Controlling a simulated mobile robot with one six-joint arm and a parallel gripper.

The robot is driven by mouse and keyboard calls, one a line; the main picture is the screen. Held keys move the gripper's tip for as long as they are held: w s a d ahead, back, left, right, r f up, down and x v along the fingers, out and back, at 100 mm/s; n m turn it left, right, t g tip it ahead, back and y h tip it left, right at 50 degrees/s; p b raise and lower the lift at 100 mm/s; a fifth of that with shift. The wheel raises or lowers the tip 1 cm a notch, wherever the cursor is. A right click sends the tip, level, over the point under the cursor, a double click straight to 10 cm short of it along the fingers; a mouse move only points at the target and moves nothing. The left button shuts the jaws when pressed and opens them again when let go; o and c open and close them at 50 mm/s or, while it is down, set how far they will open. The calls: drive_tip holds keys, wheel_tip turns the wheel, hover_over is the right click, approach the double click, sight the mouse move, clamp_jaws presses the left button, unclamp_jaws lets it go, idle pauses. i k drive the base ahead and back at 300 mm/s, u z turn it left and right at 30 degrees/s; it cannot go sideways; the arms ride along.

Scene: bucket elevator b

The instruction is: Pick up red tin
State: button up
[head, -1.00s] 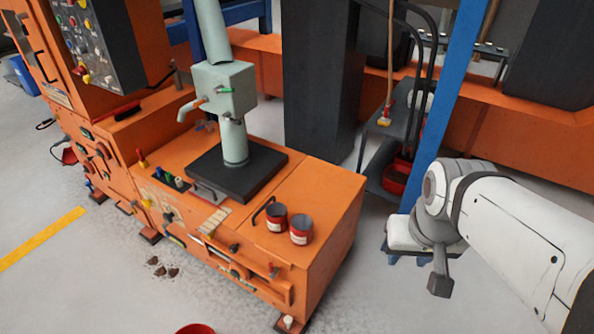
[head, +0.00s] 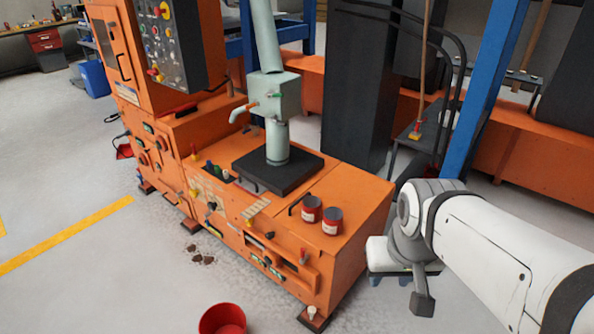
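Two red tins with dark tops and pale labels stand side by side on the orange machine's flat top, near its right end. One is the left red tin (head: 312,209) and the other is the right red tin (head: 332,221). My white and grey arm reaches in from the right. Its end is to the right of the machine, apart from the tins.
The orange machine (head: 348,262) fills the middle, with a black plate (head: 255,180) under a pale green column (head: 277,140). A red bucket (head: 223,319) stands on the floor in front. A blue post (head: 480,95) rises behind my arm. Grey floor at left is mostly clear.

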sight(311, 204)
drive_tip(key=u, duration=0.2)
drive_tip(key=i, duration=1)
drive_tip(key=u, duration=2.55)
drive_tip(key=k, duration=1.3)
drive_tip(key=z, duration=1.1)
